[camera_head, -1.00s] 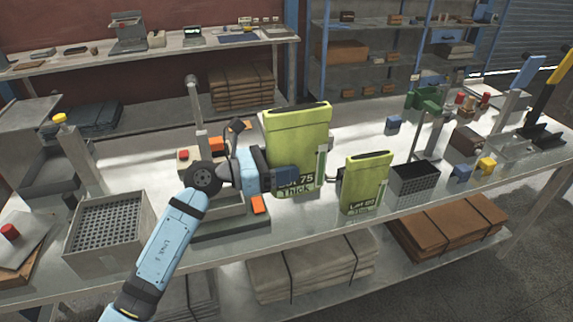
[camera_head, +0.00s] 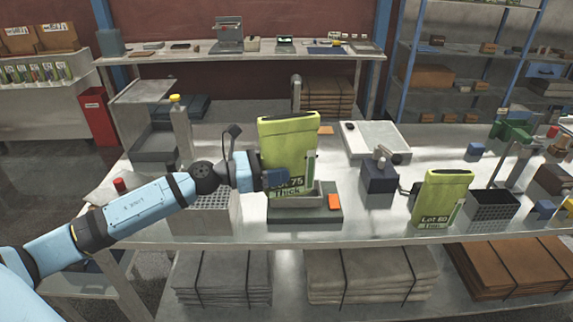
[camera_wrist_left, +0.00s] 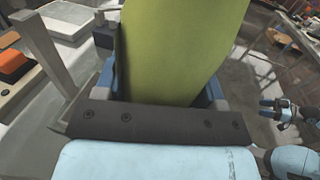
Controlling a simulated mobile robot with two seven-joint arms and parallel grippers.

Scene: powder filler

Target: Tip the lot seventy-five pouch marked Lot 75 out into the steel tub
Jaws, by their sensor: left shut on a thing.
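The tall lime-green pouch (camera_head: 289,142) marked 75 and Thick is upright in the head view, with a dark strip along its top. My left gripper (camera_head: 272,178) is shut on its lower part, and the pouch fills the left wrist view (camera_wrist_left: 180,45). Just below and behind the pouch, a grey box (camera_head: 313,200) stands on a base with an orange button; the pouch hides much of it, and I cannot tell if it is the steel tub. My right gripper (camera_wrist_left: 267,108) shows at the right of the left wrist view, open and empty.
A smaller green pouch (camera_head: 440,198) marked Lot 60 stands at right, beside a dark open crate (camera_head: 494,207). A perforated grey crate (camera_head: 206,221) stands under my left forearm. A dark block (camera_head: 379,185) with a knob and a pale flat plate (camera_head: 375,141) are right of the held pouch.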

